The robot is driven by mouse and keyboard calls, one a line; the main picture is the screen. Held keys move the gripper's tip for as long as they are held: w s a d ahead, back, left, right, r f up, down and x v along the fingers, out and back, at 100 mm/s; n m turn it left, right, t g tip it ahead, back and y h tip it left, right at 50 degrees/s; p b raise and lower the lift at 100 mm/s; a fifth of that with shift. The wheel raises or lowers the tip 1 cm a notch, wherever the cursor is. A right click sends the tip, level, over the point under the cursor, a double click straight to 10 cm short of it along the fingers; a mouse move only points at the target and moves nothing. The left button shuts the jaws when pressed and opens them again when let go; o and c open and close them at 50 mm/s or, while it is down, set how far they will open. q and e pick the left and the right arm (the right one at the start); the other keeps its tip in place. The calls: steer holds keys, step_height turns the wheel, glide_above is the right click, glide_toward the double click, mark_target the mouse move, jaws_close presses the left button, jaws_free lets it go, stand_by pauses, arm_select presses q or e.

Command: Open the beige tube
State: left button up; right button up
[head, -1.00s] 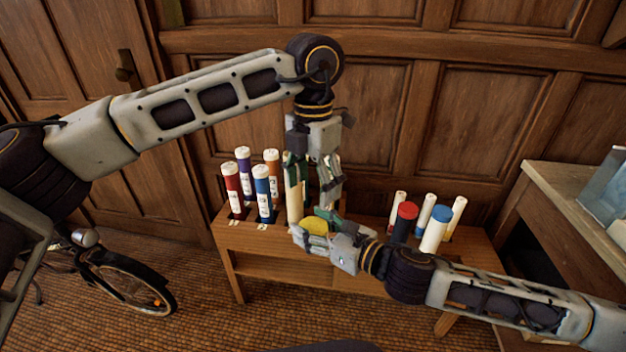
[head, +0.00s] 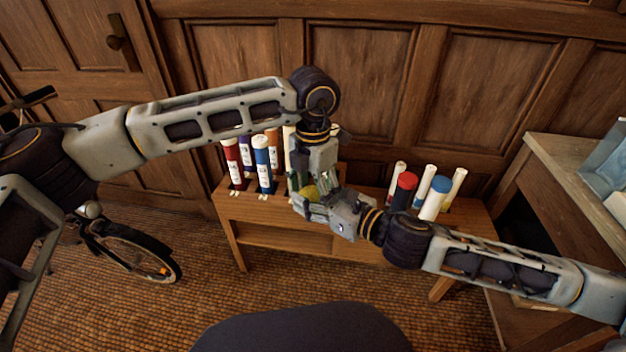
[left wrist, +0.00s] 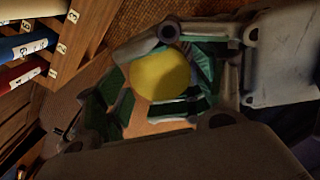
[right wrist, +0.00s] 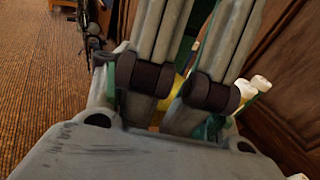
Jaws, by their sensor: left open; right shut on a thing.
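A round yellow end (head: 311,192), which looks like a cap, sits among the fingers of both grippers. It also shows nearly face-on in the left wrist view (left wrist: 160,75). My right gripper (head: 318,203) is shut on this yellow-ended thing, coming in from the right. My left gripper (head: 301,182) points down from above, open, its fingers close around the yellow end. I cannot tell whether they touch it. The body under the yellow end is hidden, so its beige colour cannot be confirmed. A cream tube (head: 288,143) stands partly hidden behind my left gripper.
A wooden rack (head: 240,228) holds red, purple, blue and orange tubes at left. A panelled wall rises close behind. A side table (head: 575,150) stands right, a bicycle (head: 135,250) left.

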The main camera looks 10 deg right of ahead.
arm_select(q)
steer(key=shift+f, duration=0.4)
steer(key=c, duration=0.6)
steer(key=shift+c, duration=0.8)
arm_select(e)
steer(key=o, duration=1.2)
steer(key=shift+f, duration=0.1)
